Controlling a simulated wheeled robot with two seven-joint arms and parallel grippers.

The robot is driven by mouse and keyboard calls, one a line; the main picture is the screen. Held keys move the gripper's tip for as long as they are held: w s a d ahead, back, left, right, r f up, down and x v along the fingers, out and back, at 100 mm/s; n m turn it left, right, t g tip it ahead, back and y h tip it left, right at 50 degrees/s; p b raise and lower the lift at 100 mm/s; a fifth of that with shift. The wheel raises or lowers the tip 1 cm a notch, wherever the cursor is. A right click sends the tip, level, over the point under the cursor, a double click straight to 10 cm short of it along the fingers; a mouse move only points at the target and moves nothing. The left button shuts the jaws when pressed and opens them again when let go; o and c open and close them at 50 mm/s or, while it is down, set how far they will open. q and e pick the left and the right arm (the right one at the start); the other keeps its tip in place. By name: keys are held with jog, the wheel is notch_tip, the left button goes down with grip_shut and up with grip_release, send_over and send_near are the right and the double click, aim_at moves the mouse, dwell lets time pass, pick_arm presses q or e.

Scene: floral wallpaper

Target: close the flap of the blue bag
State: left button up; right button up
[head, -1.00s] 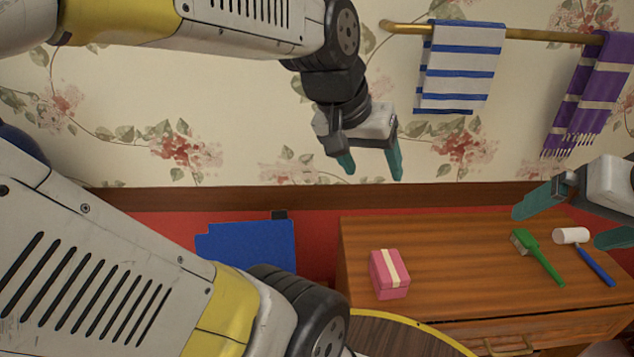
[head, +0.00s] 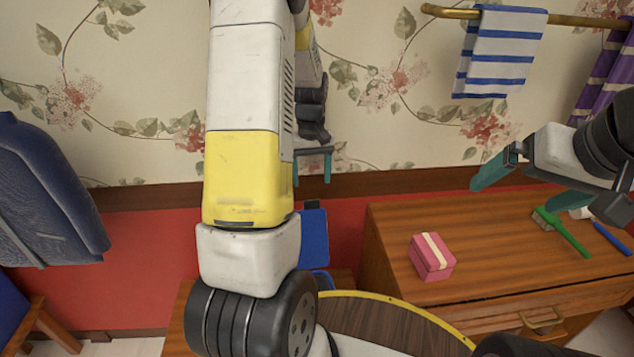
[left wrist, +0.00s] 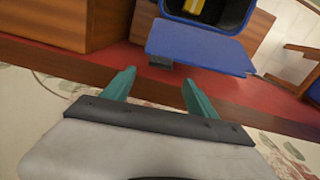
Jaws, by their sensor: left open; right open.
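The blue bag's flap (head: 314,238) stands open, with a dark clasp (head: 312,204) at its top edge. My left arm hides much of the bag in the head view. In the left wrist view the flap (left wrist: 198,45) hangs out from the rim of the open bag (left wrist: 243,22), and something yellow (left wrist: 197,10) lies inside. My left gripper (head: 312,172) is open and empty, above the flap near the wall. Its fingers (left wrist: 159,90) are apart from the flap in the left wrist view. My right gripper (head: 530,185) is open and empty above the wooden cabinet.
The cabinet (head: 390,235) holds a pink box (head: 432,257), a green brush (head: 562,232) and a white-headed mallet (head: 605,233). A striped towel (head: 500,50) hangs from a brass rail.

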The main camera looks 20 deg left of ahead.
pick_arm(q)
notch_tip(320, 180, down, 8)
jog(key=shift+r, duration=0.1)
dwell(0.4)
jog(key=shift+c, duration=0.2)
grip_shut()
